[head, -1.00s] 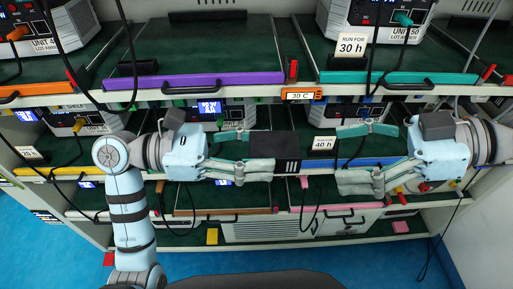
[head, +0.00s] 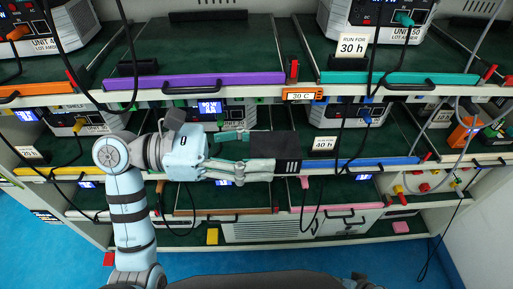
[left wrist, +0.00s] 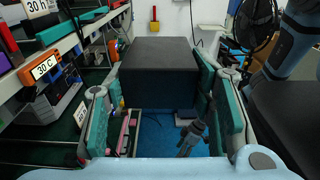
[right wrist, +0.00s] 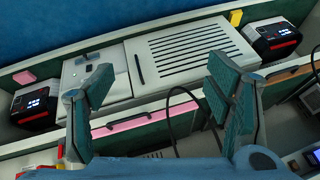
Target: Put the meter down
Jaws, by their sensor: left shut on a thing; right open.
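The meter, a dark box (head: 275,146) with small white marks on its lower edge, is in the middle of the head view. My left gripper (head: 254,152) is shut on its left end and holds it in front of the racks. In the left wrist view the meter (left wrist: 160,62) fills the space between the fingers (left wrist: 160,92). It hides what lies behind it. My right gripper (right wrist: 157,88) shows only in the right wrist view, open and empty, with the lower shelf beyond its fingers.
A shelf with a blue front strip (head: 390,161) lies behind the meter. A "40 h" card (head: 323,145) stands right of it. Units and hanging cables crowd the right bays. The upper shelf with a purple strip (head: 195,80) has a wide bare green surface.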

